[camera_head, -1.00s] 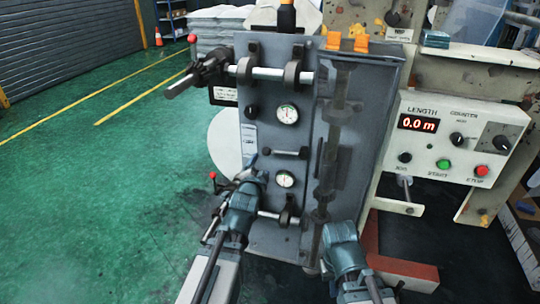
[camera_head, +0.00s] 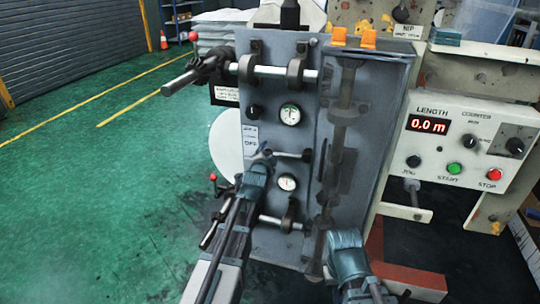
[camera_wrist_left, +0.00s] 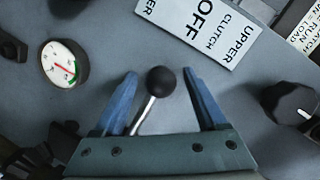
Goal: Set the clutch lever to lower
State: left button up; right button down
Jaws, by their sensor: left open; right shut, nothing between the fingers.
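The clutch lever, a metal rod with a black ball knob (camera_wrist_left: 161,81), stands between the two blue fingers of my left gripper (camera_wrist_left: 160,92) in the left wrist view. The fingers are apart, with a gap on each side of the knob. The white clutch label (camera_wrist_left: 208,28) lies just beyond, reading UPPER, CLUTCH and OFF, with one end cut off. In the head view my left gripper (camera_head: 258,163) is at the panel just below this label (camera_head: 250,138), and the lever is hard to make out. My right gripper (camera_head: 344,240) is shut and empty at the panel's lower right.
Two round gauges (camera_head: 290,114) (camera_head: 287,183) sit on the grey panel (camera_head: 270,205). Roller bars with red-tipped handles (camera_head: 198,75) stick out left. A control box (camera_head: 460,150) with a 0.0 m display is at right. Green floor at left is open.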

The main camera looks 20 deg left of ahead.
pick_arm(q)
jog(key=shift+w, duration=0.3)
jog(key=shift+c, duration=0.3)
grip_shut()
jog(key=shift+f, duration=0.1)
dwell(0.9)
